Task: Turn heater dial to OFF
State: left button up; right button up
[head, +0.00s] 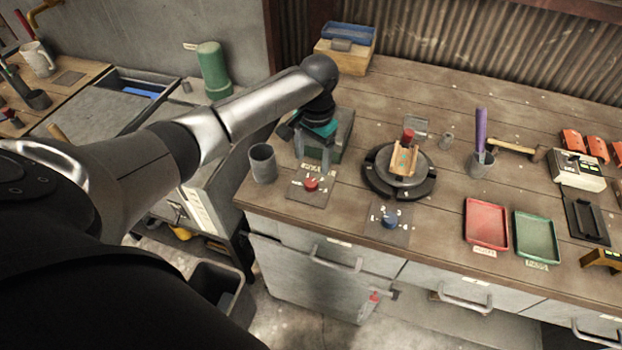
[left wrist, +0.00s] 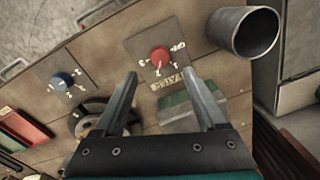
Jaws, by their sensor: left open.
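A red dial (head: 311,184) on a square marked plate sits near the front left of the bench. It also shows in the left wrist view (left wrist: 160,56), ahead of the fingertips and roughly between them. A blue dial (head: 390,221) on a similar plate sits at the front edge to its right, and in the left wrist view (left wrist: 61,82) it is at the left. I cannot read which dial is the heater's. My left gripper (head: 313,158) is open and empty, above and just behind the red dial, apart from it. Its fingers show in the left wrist view (left wrist: 159,76). My right gripper is not in view.
A grey cup (head: 262,163) stands left of the red dial. A green block (head: 343,137) is close behind my left gripper. A black round turntable (head: 373,183) with a wooden piece stands to the right. Red (head: 486,224) and green (head: 536,239) trays lie further right.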

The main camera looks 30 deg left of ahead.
aim_at(311, 182)
pick_arm(q)
jog(key=f+b, duration=0.1)
jog(key=f, duration=0.7)
jog(key=shift+a+f, duration=0.15)
jog(key=shift+a, duration=0.05)
grip_shut()
